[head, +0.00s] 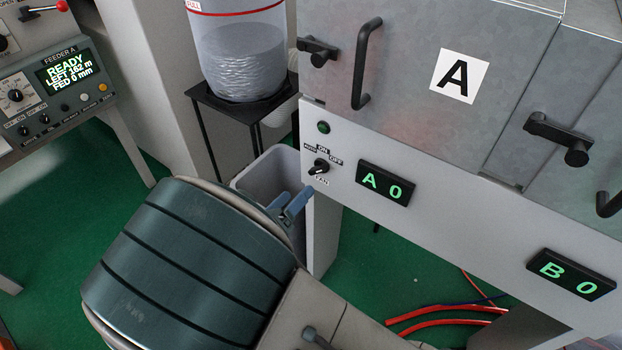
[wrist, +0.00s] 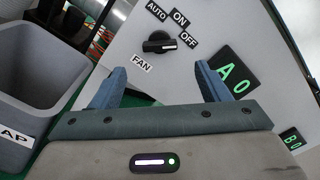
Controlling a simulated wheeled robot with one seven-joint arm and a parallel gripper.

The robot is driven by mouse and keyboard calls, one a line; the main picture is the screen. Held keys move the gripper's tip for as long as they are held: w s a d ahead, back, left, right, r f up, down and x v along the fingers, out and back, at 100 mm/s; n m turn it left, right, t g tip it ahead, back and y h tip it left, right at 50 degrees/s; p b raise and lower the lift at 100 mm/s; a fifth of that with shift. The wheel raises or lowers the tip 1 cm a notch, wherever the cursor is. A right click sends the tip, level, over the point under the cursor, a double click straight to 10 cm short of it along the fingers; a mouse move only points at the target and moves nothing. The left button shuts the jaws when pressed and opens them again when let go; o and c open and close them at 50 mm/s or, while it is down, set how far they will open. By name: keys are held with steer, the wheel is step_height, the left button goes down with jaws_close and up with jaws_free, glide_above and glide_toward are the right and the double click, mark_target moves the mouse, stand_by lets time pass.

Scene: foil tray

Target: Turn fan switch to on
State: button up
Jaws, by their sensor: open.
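The fan switch (head: 319,167) is a black rotary knob on the pale front panel below door A. Labels AUTO, ON and OFF sit around its upper side, with FAN below. In the wrist view the knob (wrist: 159,42) lies roughly level, its white mark on the right half, toward the OFF label (wrist: 188,38). My gripper (head: 293,204) is open, its blue fingers apart and empty. In the wrist view my gripper (wrist: 160,82) has the knob beyond its fingertips, roughly centred between them and not touched. In the head view the fingertips are lower left of the knob.
A green lamp (head: 323,127) is above the switch, and display A 0 (head: 385,184) is to its right. A door handle (head: 366,64) juts out above. A grey bin (wrist: 35,85) stands close on the left. Red hoses (head: 450,316) lie on the green floor.

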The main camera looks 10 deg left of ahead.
mark_target(316, 173)
steer(key=b+x, duration=0.1)
steer(key=x, duration=0.6)
steer(key=shift+w, duration=0.15)
steer(key=c, duration=1)
